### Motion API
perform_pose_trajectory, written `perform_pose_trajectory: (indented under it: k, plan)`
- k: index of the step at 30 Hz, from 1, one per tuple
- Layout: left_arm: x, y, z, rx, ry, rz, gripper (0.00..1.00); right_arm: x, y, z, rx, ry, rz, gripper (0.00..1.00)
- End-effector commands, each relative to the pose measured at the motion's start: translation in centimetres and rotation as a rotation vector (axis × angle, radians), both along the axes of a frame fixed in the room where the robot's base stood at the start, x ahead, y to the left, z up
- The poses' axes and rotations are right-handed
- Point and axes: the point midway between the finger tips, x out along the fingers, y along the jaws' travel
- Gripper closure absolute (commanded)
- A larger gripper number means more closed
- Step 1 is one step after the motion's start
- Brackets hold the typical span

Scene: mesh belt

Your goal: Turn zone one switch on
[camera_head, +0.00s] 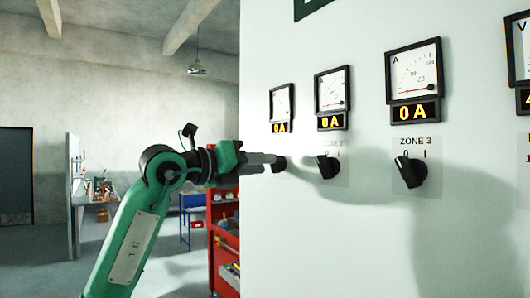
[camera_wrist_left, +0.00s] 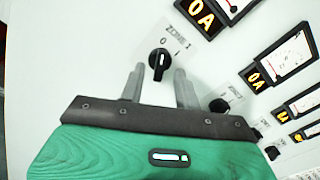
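The zone one switch is a black rotary knob (camera_wrist_left: 159,63) under the "ZONE 1" label in the left wrist view. Its grip ridge and pale mark point toward the "0", with the "I" off to the right. In the head view the knob (camera_head: 279,164) shows small at the fingertips, partly hidden. My left gripper (camera_wrist_left: 159,70) is open, with one grey finger on each side of the knob; I cannot tell whether either touches it. In the head view the left gripper (camera_head: 272,160) reaches the panel from the left. My right gripper is not in view.
The white panel (camera_head: 360,245) also carries a middle knob (camera_head: 327,167) and the zone three knob (camera_head: 409,172). Meters with "0A" displays (camera_head: 279,127) sit above the knobs. A red tool cart (camera_head: 222,240) stands behind, left of the panel's edge.

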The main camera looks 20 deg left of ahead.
Motion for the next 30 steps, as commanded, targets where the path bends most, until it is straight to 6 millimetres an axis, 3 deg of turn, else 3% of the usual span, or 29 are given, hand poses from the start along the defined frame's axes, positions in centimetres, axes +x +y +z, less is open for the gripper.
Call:
perform_pose_trajectory:
  k: [6, 15, 21, 30]
  plan:
    - [1.4, -1.1, 0.0, 0.000, 0.001, 0.000, 0.67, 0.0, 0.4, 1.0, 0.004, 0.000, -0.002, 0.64]
    - [1.5, -1.2, -0.1, 0.001, 0.001, 0.000, 0.67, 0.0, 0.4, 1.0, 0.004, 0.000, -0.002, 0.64]
    - [1.5, -1.2, -0.1, 0.000, 0.001, 0.000, 1.00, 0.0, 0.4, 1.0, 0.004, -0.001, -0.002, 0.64]
    - [1.5, -1.1, -0.2, 0.014, -0.010, 0.001, 1.00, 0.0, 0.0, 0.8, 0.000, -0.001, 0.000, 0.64]
